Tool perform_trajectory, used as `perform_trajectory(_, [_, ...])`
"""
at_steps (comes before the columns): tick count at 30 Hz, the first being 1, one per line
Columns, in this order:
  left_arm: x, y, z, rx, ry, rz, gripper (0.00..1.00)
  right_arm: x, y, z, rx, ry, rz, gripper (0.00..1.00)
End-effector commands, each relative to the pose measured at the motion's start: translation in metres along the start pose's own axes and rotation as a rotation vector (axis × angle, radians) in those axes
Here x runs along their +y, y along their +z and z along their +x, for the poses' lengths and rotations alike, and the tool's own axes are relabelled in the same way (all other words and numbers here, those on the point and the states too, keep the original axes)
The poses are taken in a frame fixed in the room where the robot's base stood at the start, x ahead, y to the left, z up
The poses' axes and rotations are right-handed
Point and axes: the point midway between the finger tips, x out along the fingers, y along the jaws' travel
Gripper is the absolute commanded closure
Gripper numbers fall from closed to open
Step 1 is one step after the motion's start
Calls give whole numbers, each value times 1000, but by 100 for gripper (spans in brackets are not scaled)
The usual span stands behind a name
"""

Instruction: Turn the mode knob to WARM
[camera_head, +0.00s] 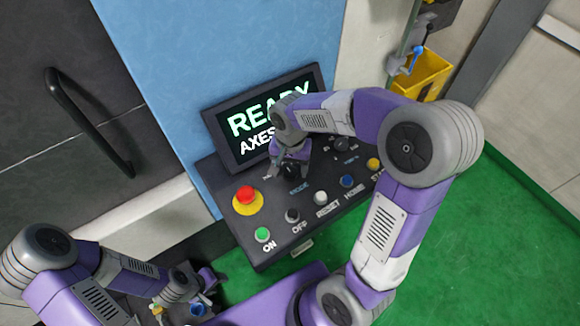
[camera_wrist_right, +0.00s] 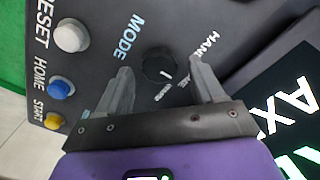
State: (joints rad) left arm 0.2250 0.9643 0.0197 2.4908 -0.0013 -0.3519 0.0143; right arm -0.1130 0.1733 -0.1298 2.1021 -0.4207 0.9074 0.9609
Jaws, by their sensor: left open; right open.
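The black round mode knob (camera_wrist_right: 158,65) shows in the right wrist view beside the printed word MODE. Its white mark points toward the small labels on the lower right side in that view; WARM cannot be read. My right gripper (camera_wrist_right: 160,70) is open, with one finger on each side of the knob and a visible gap to it. In the head view my right gripper (camera_head: 291,164) is over the panel below the screen and largely hides the mode knob. My left gripper (camera_head: 207,282) is low at the left, away from the panel, partly hidden.
The control panel (camera_head: 275,238) carries a red emergency button (camera_head: 246,198), a green ON button (camera_head: 262,234), and OFF, RESET, HOME and START buttons. Another black knob (camera_head: 341,145) sits further right. The screen (camera_head: 232,150) reading READY stands behind, partly covered by my arm.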

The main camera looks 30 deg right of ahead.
Motion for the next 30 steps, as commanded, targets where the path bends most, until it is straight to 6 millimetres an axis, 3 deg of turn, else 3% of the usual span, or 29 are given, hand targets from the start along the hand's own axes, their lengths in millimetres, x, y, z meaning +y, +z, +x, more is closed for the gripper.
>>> perform_trajectory(11, [0, 0, 1, 0, 0, 0, 57, 0, 0, 8, 0, 0, 0, 32])
perform_trajectory(22, [0, 0, 1, 0, 0, 0, 57, 0, 0, 8, 0, 0, 0, 88])
perform_trajectory(30, [-1, 0, 2, 0, 0, 0, 57, 0, 0, 8, 1, 0, 30, 88])
